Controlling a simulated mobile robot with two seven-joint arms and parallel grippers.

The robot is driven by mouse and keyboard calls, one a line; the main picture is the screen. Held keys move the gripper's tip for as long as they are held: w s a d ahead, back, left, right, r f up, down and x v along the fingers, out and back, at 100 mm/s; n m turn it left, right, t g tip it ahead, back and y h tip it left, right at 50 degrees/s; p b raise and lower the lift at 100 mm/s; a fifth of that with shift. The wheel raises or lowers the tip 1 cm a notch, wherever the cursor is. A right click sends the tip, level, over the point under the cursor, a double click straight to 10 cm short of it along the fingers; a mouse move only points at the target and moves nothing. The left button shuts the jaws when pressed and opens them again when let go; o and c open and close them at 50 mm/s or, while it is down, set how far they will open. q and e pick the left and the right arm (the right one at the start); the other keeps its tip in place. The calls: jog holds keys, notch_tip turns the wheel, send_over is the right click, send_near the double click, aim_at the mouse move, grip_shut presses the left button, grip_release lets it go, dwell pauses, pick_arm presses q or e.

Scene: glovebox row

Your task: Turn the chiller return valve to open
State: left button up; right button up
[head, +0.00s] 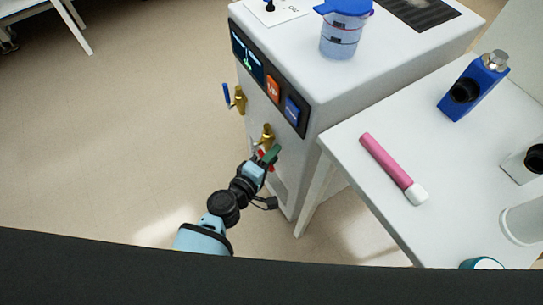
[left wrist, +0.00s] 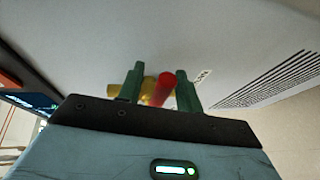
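The chiller (head: 285,60) is a white cabinet with a dark front panel. A brass valve (head: 267,133) with a red handle (head: 261,155) is low on its front. In the left wrist view the red handle (left wrist: 165,88) lies between my green fingers, with the brass body (left wrist: 148,88) behind it. My left gripper (head: 270,156) is at this valve; it also shows in the left wrist view (left wrist: 160,82). The fingers are apart, with a gap beside the left one; the right one looks close to the handle. A label, partly hidden, is behind the right finger. My right gripper is out of view.
A second brass valve (head: 238,100) with a blue handle is further up the front. A white table (head: 350,155) stands close to the right, with a pink tube (head: 390,165) and a blue device (head: 474,88) on it. Open floor (head: 120,130) is left of the chiller.

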pick_arm(q)
grip_shut()
jog(key=r+n+g+p, duration=0.1)
jog(key=p, duration=0.2)
jog(key=r+n+p, duration=0.1)
jog(key=p, duration=0.3)
jog(key=shift+w+a+r+n+g, duration=0.1)
jog(key=shift+w+r+n+g, duration=0.15)
jog(key=shift+n+g, duration=0.15)
jog(key=shift+a+r+n+g+p, duration=0.1)
jog(key=shift+r+n+g+p, duration=0.35)
jog(key=shift+p, duration=0.65)
jog(key=shift+w+n+g+h+p, duration=0.15)
jog(key=shift+n+g+h+p, duration=0.25)
jog(key=shift+n+p, duration=0.25)
jog(key=shift+a, duration=0.1)
